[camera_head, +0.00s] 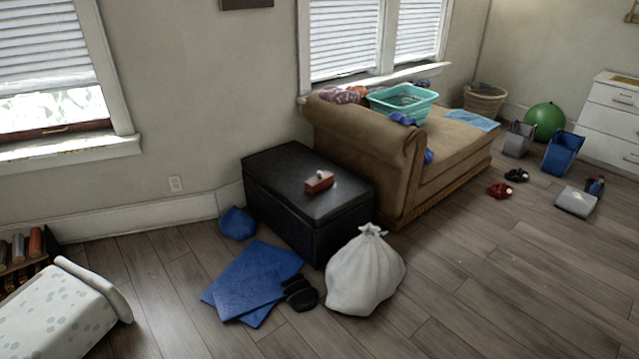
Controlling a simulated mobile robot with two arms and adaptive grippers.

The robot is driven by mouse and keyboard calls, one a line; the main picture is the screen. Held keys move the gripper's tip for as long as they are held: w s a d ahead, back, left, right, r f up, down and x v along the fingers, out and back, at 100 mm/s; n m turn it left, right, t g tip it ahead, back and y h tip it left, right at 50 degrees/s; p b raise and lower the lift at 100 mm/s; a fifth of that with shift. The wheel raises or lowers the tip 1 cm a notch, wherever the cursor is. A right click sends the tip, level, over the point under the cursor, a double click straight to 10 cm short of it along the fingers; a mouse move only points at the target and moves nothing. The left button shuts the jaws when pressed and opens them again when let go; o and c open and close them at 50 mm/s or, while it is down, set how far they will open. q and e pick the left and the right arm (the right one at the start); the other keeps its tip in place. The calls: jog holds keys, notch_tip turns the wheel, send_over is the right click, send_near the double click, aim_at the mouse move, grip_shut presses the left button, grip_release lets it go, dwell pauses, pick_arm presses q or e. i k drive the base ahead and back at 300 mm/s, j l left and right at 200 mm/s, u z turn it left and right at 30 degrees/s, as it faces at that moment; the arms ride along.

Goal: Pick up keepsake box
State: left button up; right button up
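A small red box (318,182), which looks like the keepsake box, sits on top of a black storage ottoman (280,172). A small pale thing shows at its top; it is too small to make out. Neither of my grippers is in the head view.
A tied white bag (365,272) stands on the floor against the ottoman's front right. Blue mats (250,283), dark slippers (299,293) and a blue item (237,223) lie around its left side. A brown chaise (450,150) adjoins its right. Floor is clear at lower right.

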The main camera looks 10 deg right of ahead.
aim_at(314, 186)
jog(key=i+l, duration=0.1)
jog(key=i, duration=0.9)
jog(key=i+j+u, duration=0.1)
jog(key=i+u, duration=0.3)
jog(key=i, duration=0.35)
jog(key=i+l+u, duration=0.1)
jog(key=i+u, duration=0.25)
jog(key=i, duration=0.4)
jog(key=i+j+z, duration=0.15)
jog(key=i+z, duration=0.3)
jog(key=i+j+z, duration=0.45)
jog(key=i+l, duration=0.05)
jog(key=l, duration=0.05)
